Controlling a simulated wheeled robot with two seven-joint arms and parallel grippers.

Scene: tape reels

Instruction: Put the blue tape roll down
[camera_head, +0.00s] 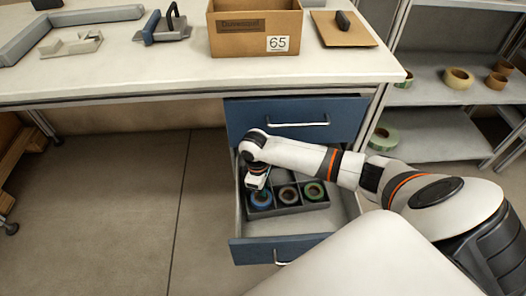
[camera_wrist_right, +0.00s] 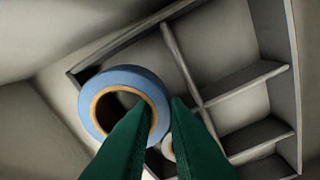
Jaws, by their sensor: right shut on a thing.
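My right gripper (camera_head: 257,186) reaches down into the open drawer (camera_head: 290,226). It is shut on the wall of the blue tape roll (camera_head: 262,204), which sits at the left end of a dark divided tray (camera_head: 301,207) in the head view. In the right wrist view the blue tape roll (camera_wrist_right: 95,107) shows tilted at the green fingertips (camera_wrist_right: 163,100), one finger over its hole and one outside the ring. The tray (camera_wrist_right: 237,78) lies behind it; whether the roll touches the tray floor I cannot tell. My left gripper is not in view.
The desk (camera_head: 170,66) above holds a cardboard box (camera_head: 254,30) marked 65. More rolls stand on the shelves (camera_head: 430,94) at right. The drawer front (camera_head: 276,249) is pulled out.

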